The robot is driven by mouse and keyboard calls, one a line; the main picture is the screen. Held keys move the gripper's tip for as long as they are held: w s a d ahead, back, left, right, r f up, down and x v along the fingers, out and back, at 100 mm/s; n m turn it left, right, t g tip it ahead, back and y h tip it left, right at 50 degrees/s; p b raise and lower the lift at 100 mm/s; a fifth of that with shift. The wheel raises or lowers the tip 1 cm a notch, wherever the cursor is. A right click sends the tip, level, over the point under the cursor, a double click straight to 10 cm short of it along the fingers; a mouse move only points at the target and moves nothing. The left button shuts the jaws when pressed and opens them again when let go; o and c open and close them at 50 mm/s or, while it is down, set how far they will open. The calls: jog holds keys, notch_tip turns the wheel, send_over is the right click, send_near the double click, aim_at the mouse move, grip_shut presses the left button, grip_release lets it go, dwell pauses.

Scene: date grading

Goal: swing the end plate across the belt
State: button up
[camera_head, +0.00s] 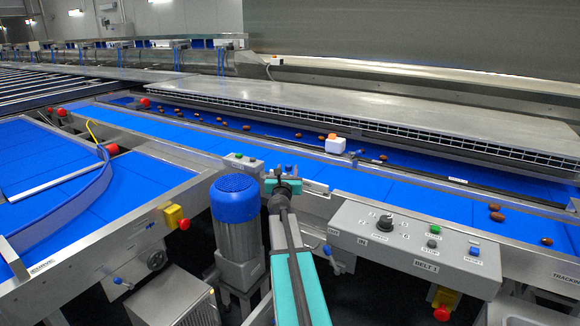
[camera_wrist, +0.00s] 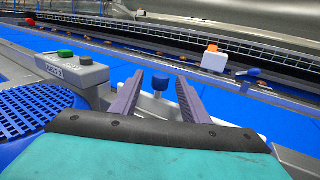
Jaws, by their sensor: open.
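My gripper (camera_head: 286,180) is at the near edge of the long blue belt (camera_head: 390,187), beyond the blue motor. In the wrist view my gripper (camera_wrist: 160,76) is open, its two grey fingers apart. A blue knob (camera_wrist: 159,84) stands upright between them, just beyond or level with the tips; I cannot tell whether it is within reach. It also shows in the head view (camera_head: 289,167). The knob sits over a pale bar (camera_wrist: 150,128) on the belt's near frame. I cannot tell for certain which part is the end plate.
A blue motor (camera_head: 235,215) stands close left of my arm. A control box (camera_head: 405,240) is to the right, a smaller one (camera_head: 243,163) behind the motor. A white box with orange top (camera_head: 335,145) stands on the far rail. Several dates (camera_head: 495,212) lie on the belts.

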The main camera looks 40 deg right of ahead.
aim_at(288, 168)
jog(key=shift+x, duration=1.8)
